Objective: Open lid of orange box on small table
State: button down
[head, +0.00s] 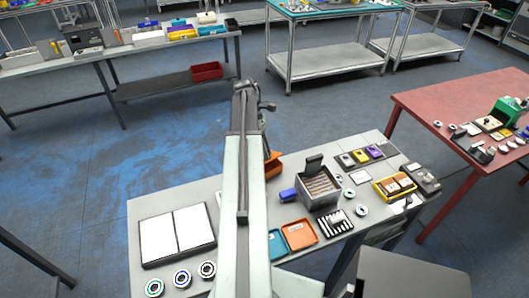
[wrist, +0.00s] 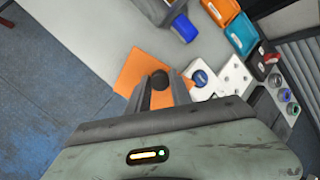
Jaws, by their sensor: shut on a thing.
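The orange box (head: 272,166) is on the small table (head: 330,238), partly hidden behind my arm in the head view. Its orange surface (wrist: 136,70) also shows in the wrist view, with a dark round knob (wrist: 160,80) on it. My gripper (wrist: 161,86) is shut on the knob, which sits between the fingertips. Orange shows between the fingers. My own arm and gripper body hide much of the box, so I cannot tell how far its lid is raised. The fingers are hidden in the head view.
An orange tray (head: 299,235) and a teal tray (head: 277,243) lie nearer. A white two-panel case (head: 178,233) is at left. Open floor (head: 150,150) lies beyond the table.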

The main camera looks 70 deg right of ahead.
jog(key=shift+s, duration=0.1)
jog(key=c, duration=1.1)
grip_release()
jog(key=shift+s, duration=0.15)
jog(key=shift+c, duration=0.2)
jog(key=shift+r, duration=0.1)
jog(key=p+v, duration=0.6)
jog(key=v, duration=0.1)
jog(key=shift+d+r+p, duration=0.2)
jog(key=shift+r+p, duration=0.05)
jog(key=shift+p, duration=0.15)
